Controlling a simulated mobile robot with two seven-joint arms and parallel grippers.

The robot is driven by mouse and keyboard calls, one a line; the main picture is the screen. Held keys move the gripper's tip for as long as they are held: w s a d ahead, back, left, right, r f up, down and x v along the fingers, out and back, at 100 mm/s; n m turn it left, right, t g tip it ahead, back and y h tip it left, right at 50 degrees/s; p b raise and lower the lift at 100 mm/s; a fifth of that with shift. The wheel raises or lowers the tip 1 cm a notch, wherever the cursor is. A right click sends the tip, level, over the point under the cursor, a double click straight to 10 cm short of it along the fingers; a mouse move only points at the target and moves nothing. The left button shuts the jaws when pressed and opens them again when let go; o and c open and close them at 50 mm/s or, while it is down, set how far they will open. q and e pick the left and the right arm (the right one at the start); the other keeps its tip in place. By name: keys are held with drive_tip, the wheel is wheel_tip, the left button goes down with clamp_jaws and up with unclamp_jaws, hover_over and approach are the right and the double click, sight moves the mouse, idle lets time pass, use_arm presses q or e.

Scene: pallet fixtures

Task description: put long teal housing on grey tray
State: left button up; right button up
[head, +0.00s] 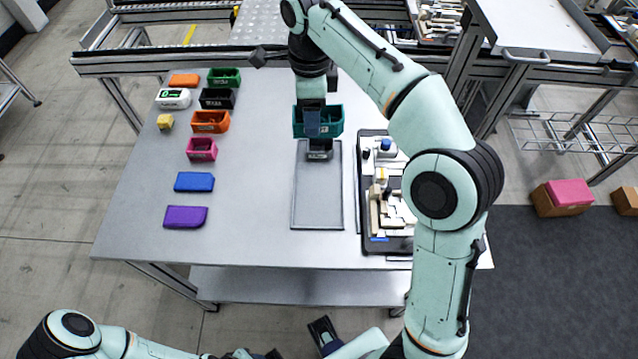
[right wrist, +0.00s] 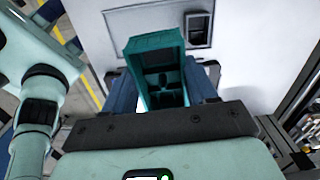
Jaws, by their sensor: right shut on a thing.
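The long teal housing (head: 337,121) is an open box held above the table, around the far end of the grey tray (head: 318,205). My right gripper (head: 313,128) is shut on it. In the right wrist view the housing (right wrist: 153,62) sits between the two blue-grey fingers (right wrist: 163,92), its open side with inner posts showing. The tray is a shallow rectangle, mostly bare. A small dark grey housing (head: 320,153) stands at its far end and also shows in the right wrist view (right wrist: 198,28).
Left on the table are green (head: 224,77), black (head: 217,98), white (head: 173,98) and orange (head: 210,122) housings, a pink one (head: 201,149), a yellow block (head: 165,121), and blue (head: 194,181) and purple (head: 186,217) pieces. A parts tray (head: 370,235) stands right of the grey tray.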

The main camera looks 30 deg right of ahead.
drive_tip(key=shift+s+m, duration=0.1)
drive_tip(key=shift+m, duration=0.2)
wheel_tip(320, 180, down, 15)
drive_tip(key=b, duration=0.4)
drive_tip(key=shift+d+r, duration=0.1)
drive_tip(key=shift+r, duration=0.1)
drive_tip(key=shift+f+b, duration=0.65)
drive_tip(key=shift+f, duration=1.75)
drive_tip(key=shift+f, duration=0.2)
drive_tip(key=o, duration=1.1)
drive_tip(key=shift+r, duration=0.15)
wheel_tip(320, 180, up, 12)
drive_tip(key=p, duration=0.2)
drive_tip(key=shift+p, duration=0.35)
